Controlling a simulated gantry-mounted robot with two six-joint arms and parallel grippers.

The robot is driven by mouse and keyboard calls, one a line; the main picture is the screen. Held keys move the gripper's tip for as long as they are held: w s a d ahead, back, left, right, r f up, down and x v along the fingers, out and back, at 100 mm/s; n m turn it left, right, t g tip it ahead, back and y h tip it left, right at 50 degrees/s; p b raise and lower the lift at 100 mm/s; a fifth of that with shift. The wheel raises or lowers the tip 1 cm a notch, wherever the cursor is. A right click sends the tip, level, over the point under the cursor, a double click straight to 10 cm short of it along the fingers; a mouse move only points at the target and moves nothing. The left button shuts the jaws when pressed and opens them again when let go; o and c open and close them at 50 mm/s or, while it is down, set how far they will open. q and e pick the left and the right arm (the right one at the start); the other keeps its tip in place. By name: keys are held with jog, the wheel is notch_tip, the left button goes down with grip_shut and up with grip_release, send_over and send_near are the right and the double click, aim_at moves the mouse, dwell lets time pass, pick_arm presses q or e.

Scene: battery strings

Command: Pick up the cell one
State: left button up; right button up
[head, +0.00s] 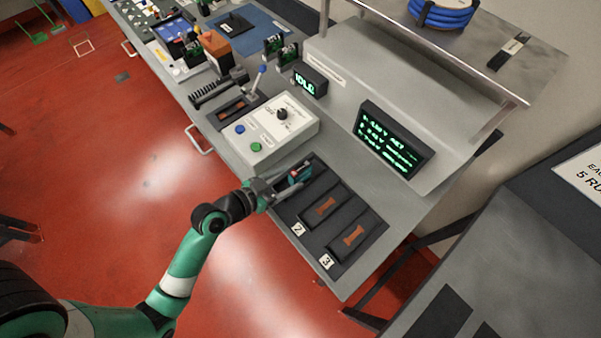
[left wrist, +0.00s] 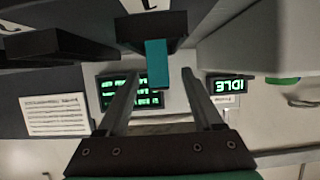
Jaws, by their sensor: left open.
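The cell (head: 300,173), a small dark block with teal and red parts, is at the first bay of the black three-bay tray (head: 283,211). My left gripper (head: 284,185) is beside it, reaching in from the left front. In the left wrist view a teal part of the cell (left wrist: 157,62) shows between the tips of my open left gripper (left wrist: 159,66), with gaps to the fingers on both sides. Whether the fingers flank it or stop short of it is hard to tell. Bays 2 and 3 are empty and show copper-coloured strips. My right gripper is not in view.
A white control box (head: 275,132) with knob and buttons stands just behind the tray. A green-text display (head: 394,139) and a small IDLE display (head: 310,80) stand farther back on the bench. A metal shelf (head: 450,50) overhangs the back right. The red floor in front is clear.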

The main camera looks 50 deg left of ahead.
aim_at(300, 172)
pick_arm(q)
jog(key=b+x, duration=0.1)
jog(key=x, duration=0.4)
jog(key=shift+w, duration=0.1)
grip_shut()
dwell(0.3)
